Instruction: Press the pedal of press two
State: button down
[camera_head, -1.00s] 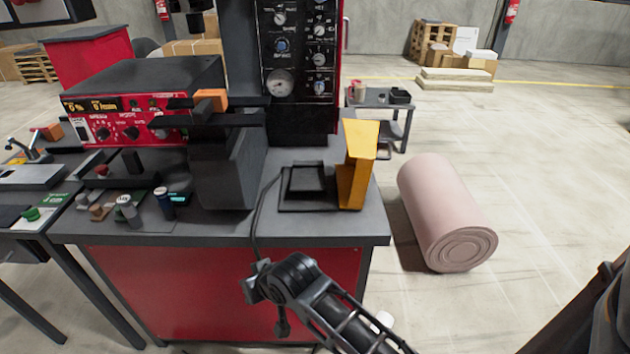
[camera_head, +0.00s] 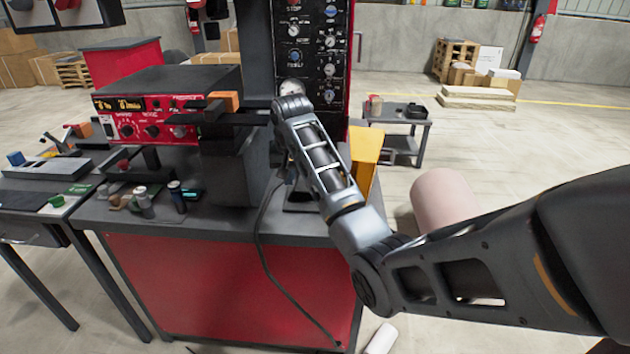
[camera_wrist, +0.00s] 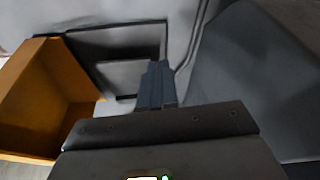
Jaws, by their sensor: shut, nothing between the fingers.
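The black foot pedal (camera_wrist: 112,42) lies on the grey bench top, with a flat plate inside a dark frame. In the head view only a sliver of the pedal (camera_head: 298,206) shows, because my arm covers most of it. The yellow guard (camera_wrist: 38,92) stands beside the pedal, and it also shows in the head view (camera_head: 366,150). My gripper (camera_wrist: 158,66) is shut and empty. Its fingertips overlap the near edge of the pedal in the wrist view; I cannot tell whether they touch it. In the head view the fingers are hidden behind my arm.
A dark press column (camera_head: 228,165) stands close to the pedal. A red-fronted control box (camera_head: 165,105) and a tall gauge panel (camera_head: 318,60) stand behind. A cable (camera_head: 262,230) hangs over the bench front. Small knobs (camera_head: 145,203) lie at left. A pink roll (camera_head: 440,198) is on the floor.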

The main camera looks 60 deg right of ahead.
jog(key=s+d+r+m+g, duration=0.1)
jog(key=s+d+r, duration=0.2)
jog(key=d+r, duration=0.3)
notch_tip(320, 180, up, 3)
jog(key=shift+d+r+m+g, duration=0.15)
jog(key=shift+d+m+g, duration=0.2)
jog(key=shift+m+g, duration=0.05)
jog(key=x, duration=1)
jog(key=shift+a+p, duration=0.2)
jog(key=shift+p, duration=0.15)
jog(key=shift+s+a+f+p, duration=0.1)
jog(key=shift+a+f+p, duration=0.1)
jog(key=shift+f, duration=0.8)
jog(key=shift+s+a+f+p, duration=0.1)
jog(key=shift+a+f+p, duration=0.05)
jog(key=shift+f, duration=0.9)
